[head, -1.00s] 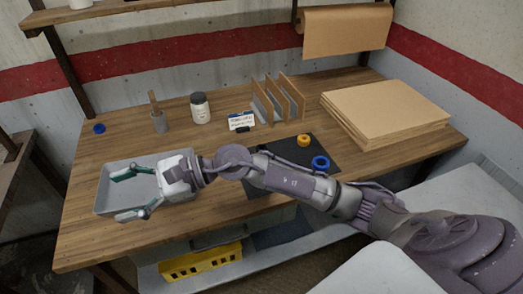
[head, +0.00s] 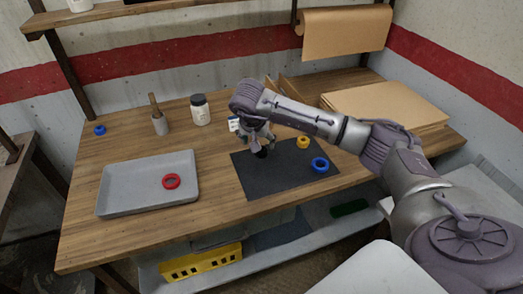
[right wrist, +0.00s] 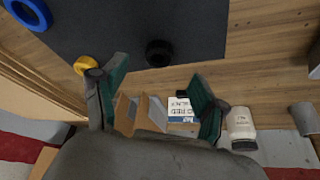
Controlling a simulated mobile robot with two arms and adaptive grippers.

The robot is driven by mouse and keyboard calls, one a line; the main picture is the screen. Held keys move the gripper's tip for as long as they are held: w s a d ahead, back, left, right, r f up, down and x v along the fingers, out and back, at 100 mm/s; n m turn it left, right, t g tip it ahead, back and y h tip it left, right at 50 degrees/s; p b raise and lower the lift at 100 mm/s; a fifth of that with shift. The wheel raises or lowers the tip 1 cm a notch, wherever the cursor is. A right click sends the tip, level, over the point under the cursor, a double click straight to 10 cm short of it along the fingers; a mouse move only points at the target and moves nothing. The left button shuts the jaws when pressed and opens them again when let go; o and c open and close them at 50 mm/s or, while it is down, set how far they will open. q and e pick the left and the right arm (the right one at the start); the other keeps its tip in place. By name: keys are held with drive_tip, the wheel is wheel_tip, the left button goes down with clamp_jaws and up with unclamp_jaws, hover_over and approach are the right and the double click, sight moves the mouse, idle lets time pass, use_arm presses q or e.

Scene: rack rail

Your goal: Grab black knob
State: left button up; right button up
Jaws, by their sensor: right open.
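The black knob (right wrist: 158,53) is on the dark mat (right wrist: 190,15), near its edge, in the right wrist view. In the head view the knob (head: 261,154) shows as a small dark shape just below my right gripper (head: 260,138), which partly hides it. My right gripper (right wrist: 160,78) is open and points down, with its green-lined fingers spread wide. The knob lies between the two fingers' lines, a little beyond the tips, and no contact shows. My left gripper is not in view.
A grey tray (head: 120,196) holds a red ring (head: 171,181). A white jar (head: 200,110), a pot with a handle (head: 160,125), dividers and stacked cardboard (head: 390,100) stand behind.

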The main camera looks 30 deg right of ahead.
sight(261, 152)
drive_tip(key=shift+w+d+f, duration=0.15)
drive_tip(key=shift+w+f, duration=0.05)
drive_tip(key=shift+f, duration=0.5)
drive_tip(key=p+x, duration=0.1)
drive_tip(key=x, duration=0.3)
drive_tip(key=shift+w+d+p, duration=0.15)
drive_tip(key=shift+d+p, duration=0.15)
drive_tip(key=shift+p, duration=0.1)
drive_tip(key=shift+w+d+f, duration=0.15)
drive_tip(key=shift+w+f, duration=0.05)
drive_tip(key=shift+f, duration=0.3)
drive_tip(key=c, duration=1.2)
